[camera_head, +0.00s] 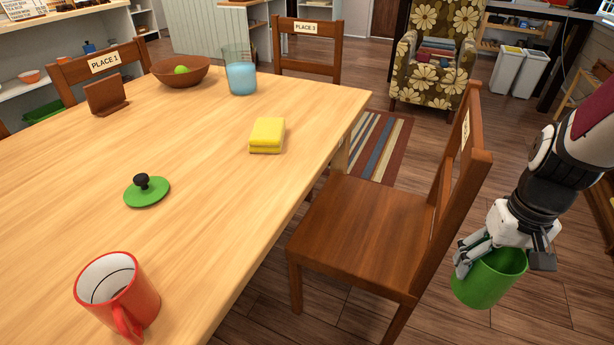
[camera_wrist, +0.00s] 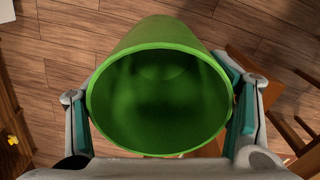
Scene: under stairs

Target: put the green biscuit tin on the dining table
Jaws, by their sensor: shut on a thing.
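The green biscuit tin (camera_head: 488,284) is an open, empty cylinder without its lid. My gripper (camera_head: 497,252) is shut on it, out over the floor to the right of the chair. In the wrist view the tin (camera_wrist: 160,100) fills the middle, its open mouth facing the camera, with one finger of my gripper (camera_wrist: 160,110) on each side. The dining table (camera_head: 215,180) is pale wood and fills the left of the head view. A green lid with a black knob (camera_head: 148,192) lies on the table.
A red mug (camera_head: 118,297), a yellow sponge (camera_head: 267,135), a blue tumbler (camera_head: 241,77), a brown bowl (camera_head: 181,72) and a brown stand (camera_head: 106,97) are on the table. A wooden chair (camera_head: 365,228) stands between my gripper and the table. The table's middle has bare room.

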